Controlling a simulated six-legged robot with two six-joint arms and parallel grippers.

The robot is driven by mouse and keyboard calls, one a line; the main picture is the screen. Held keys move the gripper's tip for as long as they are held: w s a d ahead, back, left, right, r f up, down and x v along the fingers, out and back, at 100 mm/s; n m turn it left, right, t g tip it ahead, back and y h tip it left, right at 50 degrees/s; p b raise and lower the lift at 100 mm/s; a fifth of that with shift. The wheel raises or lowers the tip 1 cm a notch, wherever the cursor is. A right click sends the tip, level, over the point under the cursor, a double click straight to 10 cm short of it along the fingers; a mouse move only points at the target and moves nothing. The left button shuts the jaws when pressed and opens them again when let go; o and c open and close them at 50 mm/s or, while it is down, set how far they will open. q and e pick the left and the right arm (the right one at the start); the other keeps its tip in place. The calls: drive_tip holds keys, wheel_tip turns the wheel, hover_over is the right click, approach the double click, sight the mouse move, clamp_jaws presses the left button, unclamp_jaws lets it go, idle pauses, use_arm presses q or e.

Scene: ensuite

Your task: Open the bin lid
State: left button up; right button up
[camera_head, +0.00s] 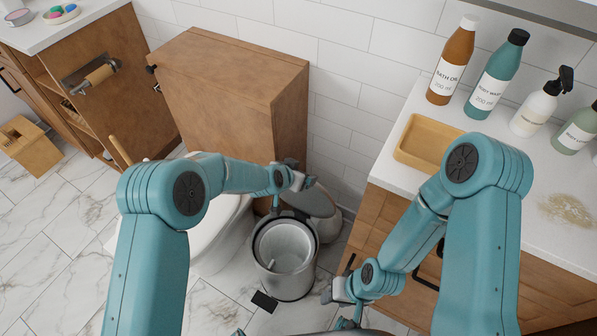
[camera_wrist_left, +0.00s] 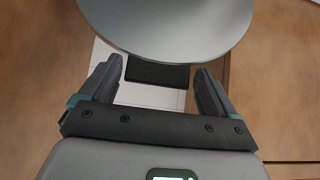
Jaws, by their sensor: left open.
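The bin (camera_head: 284,262) is a grey metal cylinder on the floor beside the toilet. Its mouth is uncovered and the pale inner bucket shows. Its round grey lid (camera_head: 318,203) is raised and tilted back behind the mouth, towards the wall. My left gripper (camera_head: 306,180) is above the lid's upper edge. In the left wrist view the lid (camera_wrist_left: 168,28) fills the top. A black tab at its edge (camera_wrist_left: 157,74) lies between the open fingers of my left gripper (camera_wrist_left: 158,85), with gaps at both sides. My right gripper (camera_head: 328,292) is low, right of the bin; its fingers are unclear.
A black pedal (camera_head: 264,301) sits at the bin's foot. The white toilet (camera_head: 215,235) is left of the bin, a wooden cabinet (camera_head: 225,95) behind. A counter (camera_head: 480,165) with bottles and a tray stands at right.

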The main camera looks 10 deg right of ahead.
use_arm(q)
drive_tip(key=shift+f, duration=0.2)
drive_tip(key=shift+r, duration=0.1)
drive_tip(key=v, duration=1.6)
drive_tip(key=shift+p, duration=0.3)
